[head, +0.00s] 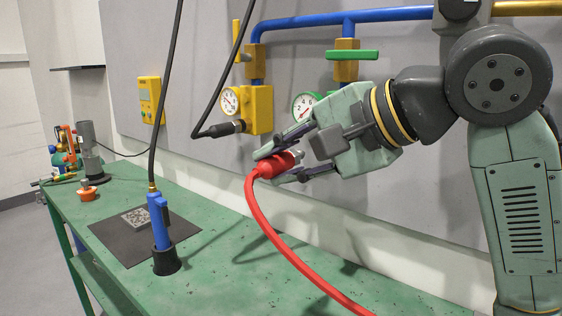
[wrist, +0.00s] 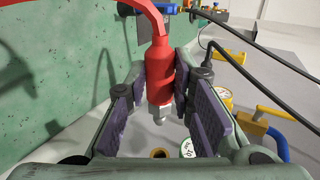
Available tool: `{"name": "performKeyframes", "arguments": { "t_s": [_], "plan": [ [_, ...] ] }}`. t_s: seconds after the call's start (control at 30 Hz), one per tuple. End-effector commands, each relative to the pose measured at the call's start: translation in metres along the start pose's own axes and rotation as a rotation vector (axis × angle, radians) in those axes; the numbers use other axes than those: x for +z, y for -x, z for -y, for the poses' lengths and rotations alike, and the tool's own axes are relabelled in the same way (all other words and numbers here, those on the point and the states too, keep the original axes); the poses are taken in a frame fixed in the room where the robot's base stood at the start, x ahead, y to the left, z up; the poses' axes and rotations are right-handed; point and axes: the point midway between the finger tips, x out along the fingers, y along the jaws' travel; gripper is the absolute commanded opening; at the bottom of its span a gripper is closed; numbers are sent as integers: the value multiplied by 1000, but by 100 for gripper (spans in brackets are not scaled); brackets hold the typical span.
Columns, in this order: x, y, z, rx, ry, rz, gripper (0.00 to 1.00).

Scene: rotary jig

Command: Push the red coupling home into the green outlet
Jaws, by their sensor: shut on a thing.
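The red coupling (head: 270,166) has a red hose trailing from its back end. My gripper (head: 266,164) is shut on it and holds it in the air in front of the wall panel. In the wrist view the red coupling (wrist: 160,72) sits between the finger pads, its metal tip pointing down the picture. Beyond the tip shows a round brass-rimmed mouth (wrist: 158,153), seemingly the green outlet's, beside a green-rimmed gauge (wrist: 187,148). Tip and mouth look apart. In the head view my gripper hides the outlet body; its gauge (head: 304,106) and green handle (head: 352,55) show.
A yellow outlet (head: 259,109) with a gauge and a plugged black hose is left of the gripper. Another black hose hangs to a blue tool (head: 160,222) on the green bench (head: 215,262). The red hose crosses the bench front. An orange-based piece (head: 87,193) stands farther back.

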Motion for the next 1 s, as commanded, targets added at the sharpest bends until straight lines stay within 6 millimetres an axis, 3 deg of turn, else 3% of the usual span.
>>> {"name": "performKeyframes", "arguments": {
  "t_s": [0.6,1.0],
  "plan": [
    [-49,0,2,-1,-2,1,0],
    [-58,0,0,1,0,1,0]
  ]
}}
